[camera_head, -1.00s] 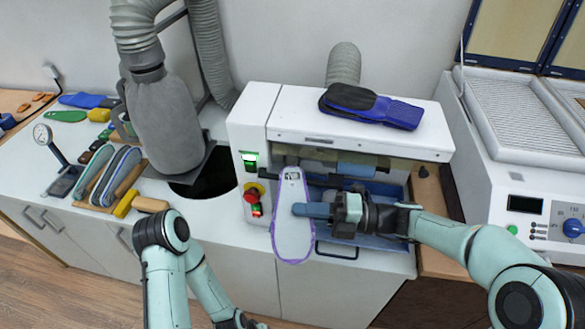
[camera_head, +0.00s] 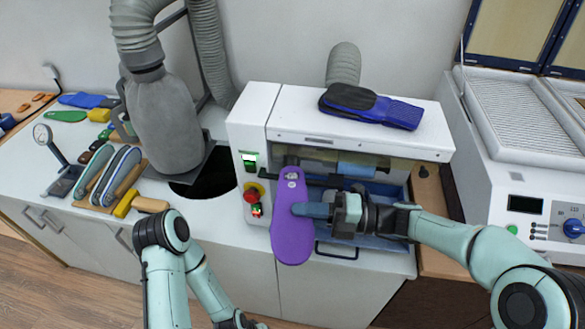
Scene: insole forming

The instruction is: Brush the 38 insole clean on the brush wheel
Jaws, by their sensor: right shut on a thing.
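The insole (camera_head: 291,232) hangs upright in front of the white brush machine (camera_head: 300,110), with a plain purple face toward me. A small pale mark shows near its top. My right gripper (camera_head: 308,210) is shut on the insole at its right edge, about mid-height. The brush wheel (camera_head: 356,170) appears as a blue roller in the machine's opening, behind and to the right of the insole's top. I cannot tell whether the insole touches it. My left arm comes in at the lower left; its gripper is out of the picture.
Dark blue insoles or gloves (camera_head: 372,106) lie on the machine's top. A red stop button (camera_head: 251,195) and green switch (camera_head: 249,158) are on its left front. A heated press (camera_head: 530,150) stands at the right.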

